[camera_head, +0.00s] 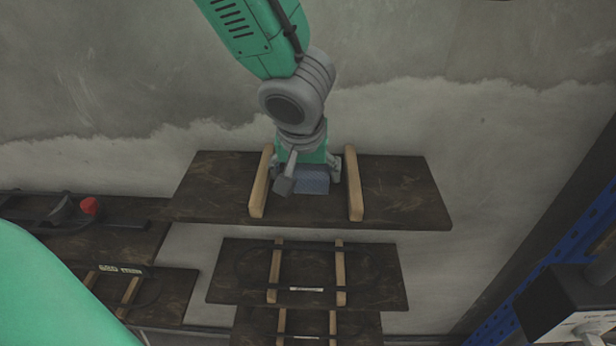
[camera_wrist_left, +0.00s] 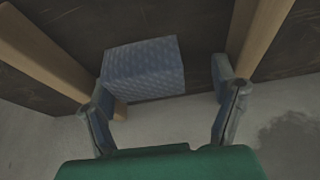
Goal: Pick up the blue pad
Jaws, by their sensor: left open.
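The blue pad (camera_head: 313,181) is a small textured block on the top dark wooden shelf (camera_head: 400,195), between two light wooden rails. In the left wrist view the pad (camera_wrist_left: 143,70) lies ahead of the fingertips, nearer the left finger. My left gripper (camera_head: 308,172) comes down from above at the shelf, with its fingers spread on either side of the pad. In the left wrist view the gripper (camera_wrist_left: 163,92) is open, with a wide gap to the right finger. Whether the left finger touches the pad cannot be told. My right gripper is not in view.
The left rail (camera_head: 261,182) and right rail (camera_head: 354,184) stand close beside the gripper. Lower shelves (camera_head: 375,275) hang below. A red part (camera_head: 89,206) sits on a shelf at left. A dark device (camera_head: 570,300) stands at lower right. The wall is behind.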

